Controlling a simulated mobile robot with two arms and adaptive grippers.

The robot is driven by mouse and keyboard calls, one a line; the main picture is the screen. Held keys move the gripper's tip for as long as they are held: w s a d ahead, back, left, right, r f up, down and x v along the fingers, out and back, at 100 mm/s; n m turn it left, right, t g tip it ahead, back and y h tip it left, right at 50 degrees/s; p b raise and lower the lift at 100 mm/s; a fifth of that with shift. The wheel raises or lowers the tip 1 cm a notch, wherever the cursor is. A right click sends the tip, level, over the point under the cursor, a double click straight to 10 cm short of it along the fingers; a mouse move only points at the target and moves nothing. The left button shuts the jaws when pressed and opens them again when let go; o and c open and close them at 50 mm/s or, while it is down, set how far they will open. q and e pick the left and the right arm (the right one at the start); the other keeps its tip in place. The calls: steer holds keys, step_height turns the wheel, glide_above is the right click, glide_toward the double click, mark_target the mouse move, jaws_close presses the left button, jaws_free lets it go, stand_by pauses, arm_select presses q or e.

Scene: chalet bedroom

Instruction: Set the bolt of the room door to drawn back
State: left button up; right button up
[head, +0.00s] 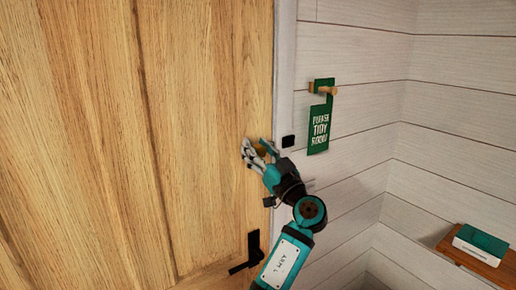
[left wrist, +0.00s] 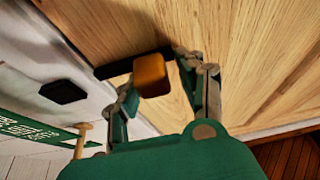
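The room door (head: 130,130) is wooden and fills the left of the head view. Its bolt has an orange-brown knob (left wrist: 151,75) on a dark bar (left wrist: 112,70) in the left wrist view. The bar's visible end is near the door edge, apart from the black keeper block (left wrist: 64,92) on the white frame; that block also shows in the head view (head: 288,141). My left gripper (head: 255,150) is at the bolt, its fingers spread on both sides of the knob. In the head view the gripper hides most of the bolt. I cannot tell whether the fingers touch the knob.
A black door handle (head: 252,252) sits below the gripper, beside my left arm. A green door hanger (head: 320,125) hangs from a wooden peg (head: 325,89) right of the frame. A green and white box (head: 481,245) lies on a wooden surface (head: 450,247) at lower right.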

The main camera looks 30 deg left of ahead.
arm_select(q)
jaws_close()
steer(key=shift+s+f, duration=0.1)
steer(key=s+a+b, duration=0.1)
steer(key=s, duration=0.1)
steer(key=s+b, duration=0.2)
steer(key=s+a+b, duration=0.1)
steer(key=s, duration=0.1)
steer(key=shift+s+a+f+b, duration=0.1)
steer(key=shift+s+a+b, duration=0.05)
steer(key=shift+a+b, duration=0.15)
steer(key=shift+s+a, duration=0.1)
steer(key=shift+s, duration=0.15)
steer(key=shift+o, duration=2.2)
jaws_free()
